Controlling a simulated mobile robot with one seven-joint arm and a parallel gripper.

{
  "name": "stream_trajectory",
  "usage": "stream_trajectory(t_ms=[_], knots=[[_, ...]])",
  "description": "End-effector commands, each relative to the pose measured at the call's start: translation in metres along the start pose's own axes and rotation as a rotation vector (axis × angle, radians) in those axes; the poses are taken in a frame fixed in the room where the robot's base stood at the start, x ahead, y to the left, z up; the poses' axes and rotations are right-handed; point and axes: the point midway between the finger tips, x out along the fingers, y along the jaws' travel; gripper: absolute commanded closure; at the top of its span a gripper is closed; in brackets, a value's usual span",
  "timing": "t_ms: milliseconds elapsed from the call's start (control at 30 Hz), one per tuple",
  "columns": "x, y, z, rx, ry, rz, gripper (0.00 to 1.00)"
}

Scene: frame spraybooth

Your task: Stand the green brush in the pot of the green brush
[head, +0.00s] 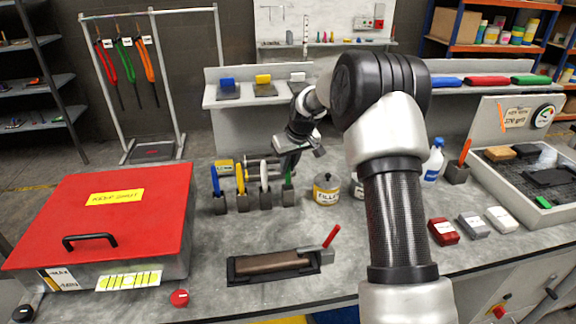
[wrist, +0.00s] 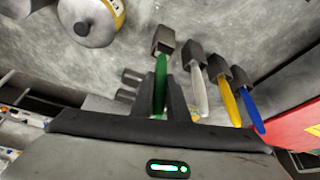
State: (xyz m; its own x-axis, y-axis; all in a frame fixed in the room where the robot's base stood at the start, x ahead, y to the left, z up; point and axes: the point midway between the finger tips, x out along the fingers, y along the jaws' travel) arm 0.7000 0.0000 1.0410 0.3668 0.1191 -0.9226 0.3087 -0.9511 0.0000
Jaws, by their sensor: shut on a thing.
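The green brush (wrist: 160,85) is upright between the two fingers of my gripper (wrist: 162,95), which is shut on its handle. In the head view my gripper (head: 290,163) is above the right end of a row of dark pots, with a little of the green brush (head: 288,181) showing below it. The brush's lower end meets the dark pot of the green brush (head: 287,199), which also shows in the wrist view (wrist: 163,36). I cannot tell how deep the end sits in the pot.
Pots with the white brush (wrist: 197,90), yellow brush (wrist: 228,100) and blue brush (wrist: 251,108) stand close beside it. A filler tin (head: 326,189) stands just right. A red-lidded box (head: 110,215) is at left, a tray with a roller (head: 272,263) in front.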

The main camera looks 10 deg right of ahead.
Motion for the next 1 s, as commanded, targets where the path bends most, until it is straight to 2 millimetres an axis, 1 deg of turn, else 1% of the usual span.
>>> stream_trajectory(t_ms=[300,600,633,733,767,1000], knots=[[0.0065,0.0,0.0027,0.0,0.0,0.0,1.0],[0.0069,0.0,0.0028,0.0,0.0,0.0,1.0],[0.0069,0.0,0.0028,0.0,0.0,0.0,0.84],[0.0069,0.0,0.0028,0.0,0.0,0.0,0.67],[0.0069,0.0,0.0028,0.0,0.0,0.0,0.64],[0.0068,0.0,0.003,0.0,0.0,0.0,0.64]])
